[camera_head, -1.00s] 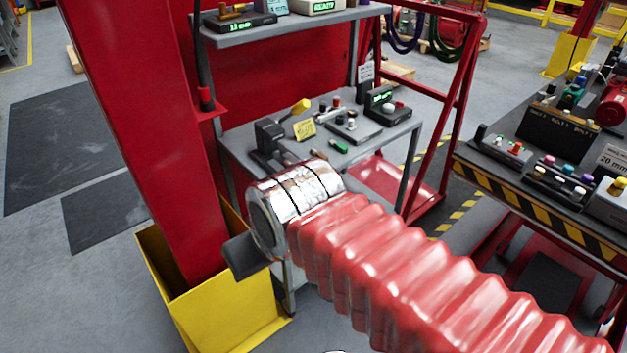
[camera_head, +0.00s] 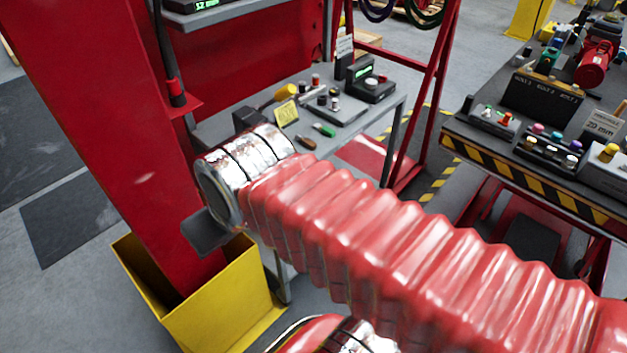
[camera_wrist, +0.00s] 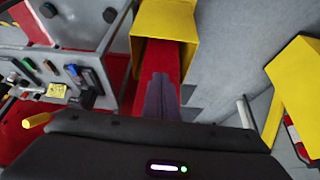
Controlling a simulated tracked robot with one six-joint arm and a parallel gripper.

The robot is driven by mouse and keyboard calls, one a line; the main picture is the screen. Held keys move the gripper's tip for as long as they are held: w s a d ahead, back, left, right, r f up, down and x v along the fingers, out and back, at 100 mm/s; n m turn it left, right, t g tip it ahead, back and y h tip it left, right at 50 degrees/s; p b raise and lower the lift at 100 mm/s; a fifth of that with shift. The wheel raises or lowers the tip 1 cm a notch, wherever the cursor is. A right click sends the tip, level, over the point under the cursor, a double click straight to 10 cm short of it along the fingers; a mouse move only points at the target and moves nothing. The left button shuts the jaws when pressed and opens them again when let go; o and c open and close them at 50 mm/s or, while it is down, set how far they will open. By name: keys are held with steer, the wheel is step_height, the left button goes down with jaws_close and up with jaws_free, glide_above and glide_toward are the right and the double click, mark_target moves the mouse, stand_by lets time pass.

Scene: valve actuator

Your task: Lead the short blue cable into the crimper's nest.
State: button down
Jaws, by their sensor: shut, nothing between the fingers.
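In the wrist view my gripper (camera_wrist: 160,82) shows as dark grey-purple fingers, shut and empty, over a red column base. In the head view my red-sleeved arm hides most of the gripper. A dark tool with a yellow handle (camera_head: 286,93), perhaps the crimper, stands on the grey bench, partly behind my arm; its nest cannot be made out. In the wrist view a small blue item (camera_wrist: 72,70) lies on the bench; I cannot tell whether it is the short cable. A dark blue loop of cable (camera_head: 377,10) hangs on the red frame. My gripper is apart from all these.
A red column (camera_head: 110,130) with a yellow box-shaped guard (camera_head: 215,315) stands close to my gripper. The grey bench (camera_head: 345,140) also carries a yellow note (camera_head: 286,113), control boxes and small tools. A striped-edge table (camera_head: 540,180) is at right. Floor at left is open.

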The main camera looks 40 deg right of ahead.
step_height(320, 180, down, 8)
steer(key=w+a+m+g+y, duration=0.1)
steer(key=a+m+g+y, duration=0.1)
steer(key=m+g+y, duration=0.25)
steer(key=w+d+f+m+t+y, duration=0.2)
steer(key=w+d+m+t+y, duration=0.15)
steer(key=w+m+y, duration=0.35)
steer(key=w+d+f+m+t+h, duration=0.1)
steer(key=w+d+f+m+t, duration=0.15)
steer(key=d+m+t, duration=0.35)
steer(key=w+d+f+m+t+h, duration=0.1)
steer(key=w+d+m+t, duration=0.2)
steer(key=d, duration=0.5)
steer(key=s+d+f+m+t+h, duration=0.1)
steer(key=d+f+m+t+h, duration=0.1)
steer(key=d, duration=0.6)
steer(key=s+d+f+m+t+h, duration=0.2)
steer(key=d+f+m+h, duration=0.2)
steer(key=d+m+h, duration=0.2)
steer(key=shift+d+h, duration=0.45)
steer(key=shift+d, duration=0.55)
